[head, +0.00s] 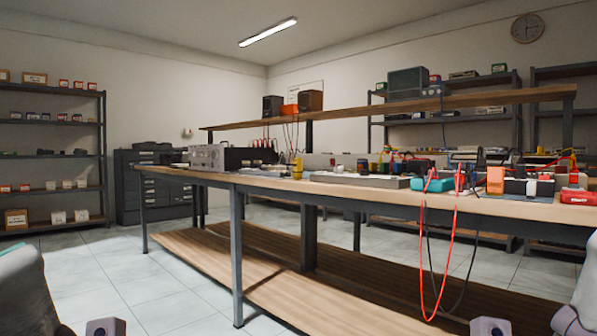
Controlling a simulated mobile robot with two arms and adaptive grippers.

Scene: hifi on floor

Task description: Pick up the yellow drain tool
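A small yellow upright object (297,168) stands on the workbench top (390,193), left of the middle. It is too small to tell whether it is the drain tool, and I see no other clear candidate. At the bottom left edge a grey-purple part of my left gripper (105,327) shows, mostly cut off. At the bottom right edge a similar part of my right gripper (490,326) shows, also cut off. Both are low and well apart from the bench top. Their fingers are not visible enough to tell open from shut.
Red and black cables (424,260) hang off the bench's front edge. A teal case (431,184), an orange block (495,180) and a red box (578,197) lie on its right part. A wooden lower shelf (260,280) fills the space underneath. Tiled floor (110,275) is clear at left.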

